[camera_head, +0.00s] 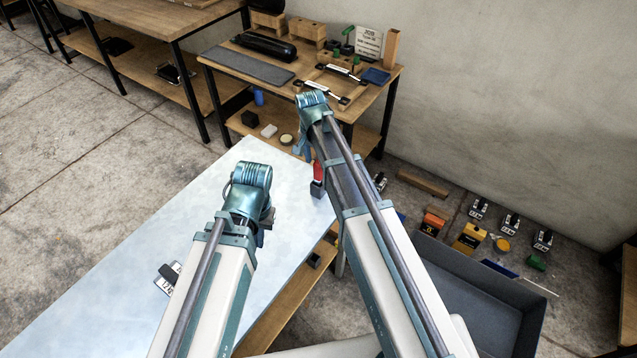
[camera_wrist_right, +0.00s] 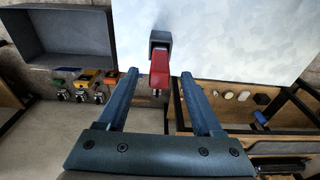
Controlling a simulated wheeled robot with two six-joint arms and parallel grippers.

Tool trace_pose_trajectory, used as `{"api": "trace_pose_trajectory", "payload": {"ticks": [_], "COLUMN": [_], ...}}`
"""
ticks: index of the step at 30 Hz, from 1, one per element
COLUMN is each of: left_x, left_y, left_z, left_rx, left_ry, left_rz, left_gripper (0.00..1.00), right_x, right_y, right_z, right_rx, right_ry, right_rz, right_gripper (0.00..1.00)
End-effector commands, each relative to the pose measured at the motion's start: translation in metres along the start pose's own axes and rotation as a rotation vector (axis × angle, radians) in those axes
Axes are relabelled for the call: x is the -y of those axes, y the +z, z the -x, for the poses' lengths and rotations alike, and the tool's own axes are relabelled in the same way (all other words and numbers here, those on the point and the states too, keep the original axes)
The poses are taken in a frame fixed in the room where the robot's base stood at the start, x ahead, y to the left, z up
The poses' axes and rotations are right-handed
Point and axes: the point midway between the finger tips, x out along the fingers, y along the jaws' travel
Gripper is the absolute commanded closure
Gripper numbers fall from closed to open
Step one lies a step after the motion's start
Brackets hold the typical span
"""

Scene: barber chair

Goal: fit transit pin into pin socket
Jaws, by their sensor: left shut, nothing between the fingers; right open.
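A red piece (camera_head: 318,171) with a dark grey block (camera_head: 317,188) at its end is at the right edge of the pale tabletop (camera_head: 200,215). In the right wrist view the red piece (camera_wrist_right: 160,68) lies ahead of the space between my right fingertips, with the grey block (camera_wrist_right: 160,39) beyond it. I cannot tell which part is the transit pin or the pin socket. My right gripper (camera_wrist_right: 159,77) is open and empty. It is partly hidden by its own arm in the head view. My left gripper (camera_head: 264,234) is shut and empty above the tabletop.
A small black and white item (camera_head: 167,278) lies on the tabletop, partly behind my left arm. A wooden bench (camera_head: 330,108) with tools stands at the back. A grey bin (camera_head: 470,290) and several small items are on the right. The tabletop's middle is clear.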

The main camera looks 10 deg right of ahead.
Motion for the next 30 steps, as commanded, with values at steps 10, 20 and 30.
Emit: {"api": "trace_pose_trajectory", "payload": {"ticks": [10,20,30], "left_x": [-0.002,-0.005,-0.005], "left_y": [-0.001,-0.003,-0.003], "left_z": [-0.018,-0.052,-0.050], "left_rx": [0.000,0.000,0.000], "left_ry": [0.000,0.000,0.000], "left_rz": [0.000,0.000,0.000], "left_gripper": [1.00,1.00,1.00], "right_x": [0.000,0.000,0.000], "right_y": [-0.002,-0.003,-0.004], "right_z": [-0.018,-0.053,-0.051], "right_rx": [0.000,0.000,0.000], "right_ry": [0.000,0.000,0.000], "right_rz": [0.000,0.000,0.000], "right_gripper": [0.32,0.32,0.49]}}
